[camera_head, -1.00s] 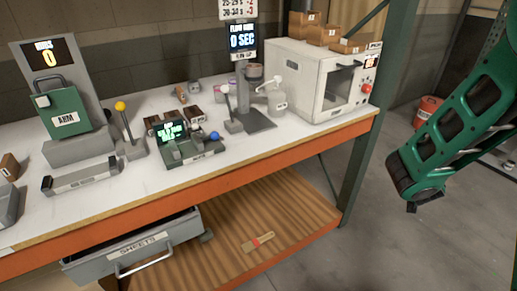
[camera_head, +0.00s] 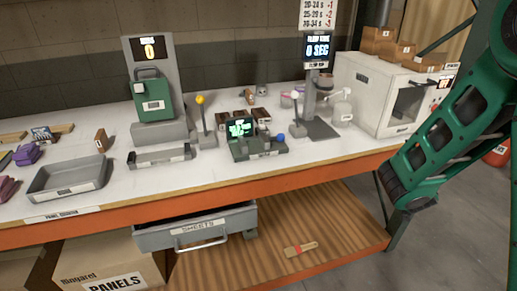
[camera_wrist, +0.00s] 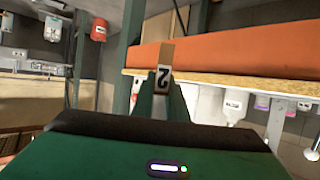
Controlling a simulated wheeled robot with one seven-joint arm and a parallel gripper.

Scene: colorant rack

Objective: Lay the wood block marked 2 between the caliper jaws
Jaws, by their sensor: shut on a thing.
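In the wrist view, my gripper (camera_wrist: 164,99) is shut on a wood block (camera_wrist: 167,52) with a white label reading 2. The block sticks out beyond the fingertips, in front of the orange bench edge. My gripper and this block are outside the head view, where only part of my arm shows at right. On the bench are a low grey fixture with raised ends (camera_head: 160,157) and a green-and-grey device with a lit display and blue knob (camera_head: 254,146). I cannot tell for sure which one is the caliper.
A grey tray (camera_head: 67,180) and a small upright wood block (camera_head: 101,140) stand at the left of the bench. A press-like stand (camera_head: 319,127) and a white oven (camera_head: 385,100) are at the right. The drawer (camera_head: 196,230) below is pulled out.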

